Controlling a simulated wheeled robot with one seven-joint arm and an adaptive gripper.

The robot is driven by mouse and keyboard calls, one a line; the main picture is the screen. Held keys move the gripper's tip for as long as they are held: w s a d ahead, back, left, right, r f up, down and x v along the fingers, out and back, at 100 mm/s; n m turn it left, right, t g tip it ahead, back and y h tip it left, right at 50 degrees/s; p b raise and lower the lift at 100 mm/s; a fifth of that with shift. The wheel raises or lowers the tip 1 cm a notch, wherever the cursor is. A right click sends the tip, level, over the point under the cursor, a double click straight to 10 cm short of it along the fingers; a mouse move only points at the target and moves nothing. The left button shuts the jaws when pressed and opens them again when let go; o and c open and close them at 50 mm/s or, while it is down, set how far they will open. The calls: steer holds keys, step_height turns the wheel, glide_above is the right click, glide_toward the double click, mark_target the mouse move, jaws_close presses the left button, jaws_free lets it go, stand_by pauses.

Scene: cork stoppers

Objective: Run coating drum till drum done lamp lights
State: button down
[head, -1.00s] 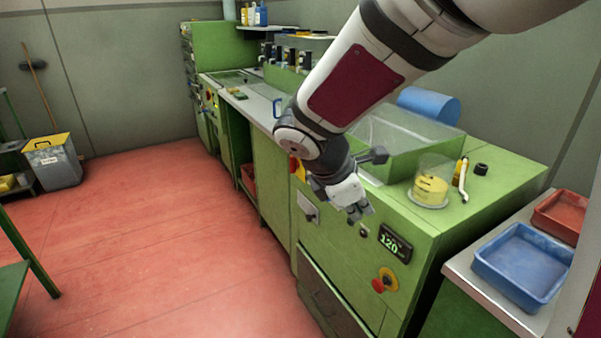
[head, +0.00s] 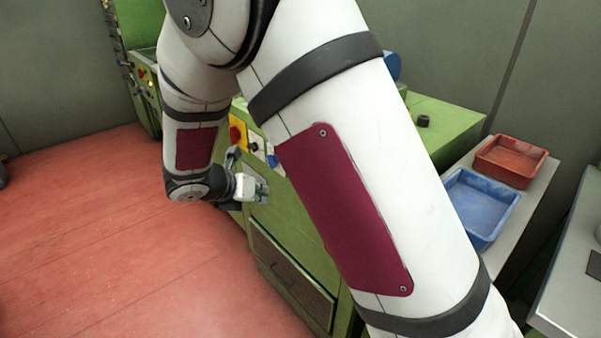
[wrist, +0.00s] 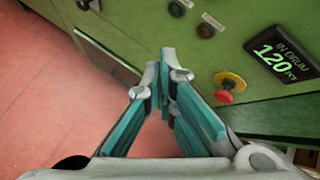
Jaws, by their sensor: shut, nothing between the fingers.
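The green coating drum machine (head: 290,222) stands in the middle of the head view, its control panel mostly hidden behind my arm. In the wrist view its display (wrist: 283,55) reads "IN DRUM 120 pcs". Left of it are a red mushroom button on a yellow ring (wrist: 228,88), a dark round fitting (wrist: 206,30) that looks unlit, and a teal-green round fitting (wrist: 177,9). I cannot tell which is the drum done lamp. My gripper (wrist: 167,62) is shut and empty in front of this panel. It also shows in the head view (head: 255,188); contact is unclear.
A blue tray (head: 480,205) and a red tray (head: 510,160) sit on the counter at right. A yellow plate with a red knob (head: 237,136) is near my wrist. A drawer front (head: 290,272) lies below. The red floor (head: 110,250) at left is clear.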

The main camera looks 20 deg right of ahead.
steer(key=w+d+b, duration=0.1)
steer(key=w+d, duration=0.1)
steer(key=d, duration=0.6)
steer(key=shift+w+d, duration=0.2)
steer(key=shift+w, duration=0.15)
steer(key=shift+d, duration=0.2)
stand_by(1.2)
steer(key=shift+w+d, duration=0.15)
steer(key=shift+d, duration=0.05)
steer(key=shift+w+d, duration=0.15)
steer(key=shift+d, duration=0.3)
stand_by(0.8)
stand_by(0.3)
steer(key=shift+s+a, duration=0.3)
steer(key=shift+a, duration=0.5)
steer(key=shift+a, duration=0.15)
